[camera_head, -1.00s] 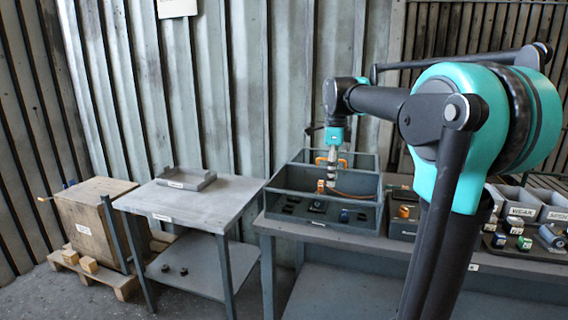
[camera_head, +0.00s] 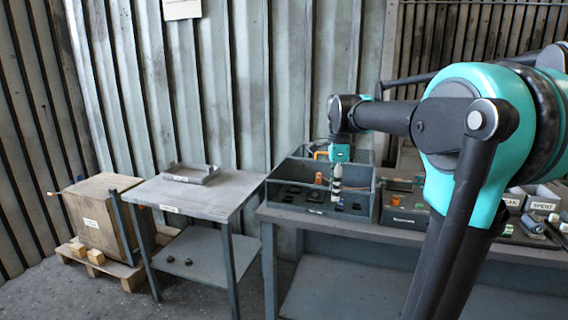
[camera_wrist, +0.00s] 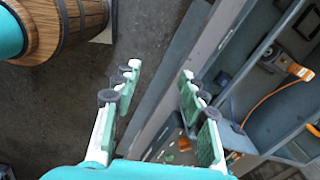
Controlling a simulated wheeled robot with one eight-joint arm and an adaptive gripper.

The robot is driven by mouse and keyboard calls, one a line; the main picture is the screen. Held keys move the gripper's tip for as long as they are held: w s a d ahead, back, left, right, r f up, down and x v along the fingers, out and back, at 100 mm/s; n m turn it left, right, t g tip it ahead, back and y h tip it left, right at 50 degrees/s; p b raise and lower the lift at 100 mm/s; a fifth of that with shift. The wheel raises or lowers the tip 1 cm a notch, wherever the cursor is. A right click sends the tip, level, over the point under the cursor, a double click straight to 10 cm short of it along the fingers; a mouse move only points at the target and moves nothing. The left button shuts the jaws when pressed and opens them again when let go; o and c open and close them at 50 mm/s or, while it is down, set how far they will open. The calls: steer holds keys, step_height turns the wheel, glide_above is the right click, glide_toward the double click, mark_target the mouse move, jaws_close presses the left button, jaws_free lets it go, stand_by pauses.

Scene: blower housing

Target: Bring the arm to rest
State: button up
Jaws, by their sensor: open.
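My gripper (camera_wrist: 160,72) is open and empty in the wrist view, with its two green-and-white fingers apart and nothing between them. In the head view my gripper (camera_head: 336,186) points down in front of or over the grey divided tray (camera_head: 290,207) on the workbench; the exact height gap cannot be told. My arm reaches in from the right, bent at the elbow, and hides part of the bench.
The workbench (camera_head: 330,228) holds small parts and labelled bins (camera_head: 543,206) at right. A grey side table (camera_head: 220,203) carries a shallow tray (camera_head: 192,173). A wooden crate (camera_head: 95,215) stands left.

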steer(key=s+d+f+n+t, duration=0.1)
steer(key=s+f+n, duration=0.8)
steer(key=f, duration=0.3)
steer(key=s+d+f+n+t, duration=0.2)
steer(key=s+f+n, duration=0.7)
steer(key=s+f, duration=0.2)
step_height(320, 180, down, 2)
steer(key=shift+s+d+f+n+t, duration=0.1)
steer(key=shift+s+d+n+t, duration=0.1)
steer(key=shift+n+t, duration=0.15)
